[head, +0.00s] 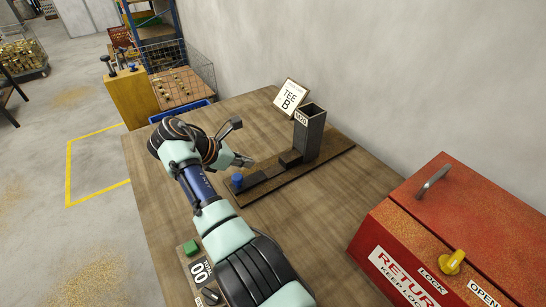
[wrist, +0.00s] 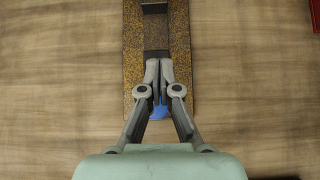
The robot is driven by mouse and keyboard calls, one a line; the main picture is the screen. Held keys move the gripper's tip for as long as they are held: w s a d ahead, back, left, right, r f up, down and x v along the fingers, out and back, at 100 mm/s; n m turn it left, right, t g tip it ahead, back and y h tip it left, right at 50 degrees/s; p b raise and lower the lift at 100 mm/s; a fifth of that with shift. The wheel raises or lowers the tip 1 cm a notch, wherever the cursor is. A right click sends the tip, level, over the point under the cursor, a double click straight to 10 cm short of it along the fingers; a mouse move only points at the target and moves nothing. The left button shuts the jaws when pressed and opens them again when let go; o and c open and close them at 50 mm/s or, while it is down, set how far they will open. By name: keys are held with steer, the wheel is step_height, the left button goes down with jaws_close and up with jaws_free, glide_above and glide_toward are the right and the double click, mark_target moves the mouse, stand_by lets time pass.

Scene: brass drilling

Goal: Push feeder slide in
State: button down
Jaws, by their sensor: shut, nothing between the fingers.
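The feeder is a dark speckled base (head: 335,150) on the wooden bench, with a square upright magazine (head: 309,135) at its far end. A dark slide (head: 265,175) lies along the base, with a blue knob (head: 237,181) at the near end. My gripper (head: 246,161) is shut and empty, above the slide near the knob. In the wrist view, my fingertips (wrist: 159,64) are together over the base (wrist: 135,45), and the blue knob (wrist: 160,113) shows behind the tips, partly hidden by the fingers. I cannot tell whether the fingers touch anything.
A red box (head: 450,205) with a yellow knob stands at the right. A control box with a green button (head: 191,246) is at the near bench edge, partly behind my arm.

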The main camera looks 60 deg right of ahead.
mark_target(284, 166)
steer(key=shift+a, duration=0.3)
steer(key=b+x, duration=0.5)
steer(key=x, duration=0.6)
steer(key=shift+a+f, duration=0.1)
steer(key=shift+s+d+b, duration=0.3)
steer(key=shift+d+b, duration=0.1)
steer(key=shift+d, duration=0.15)
steer(key=shift+s+d+b, duration=0.35)
steer(key=shift+d, duration=0.25)
steer(key=shift+s+d+r, duration=0.25)
steer(key=shift+d+r, duration=0.15)
steer(key=shift+d, duration=0.05)
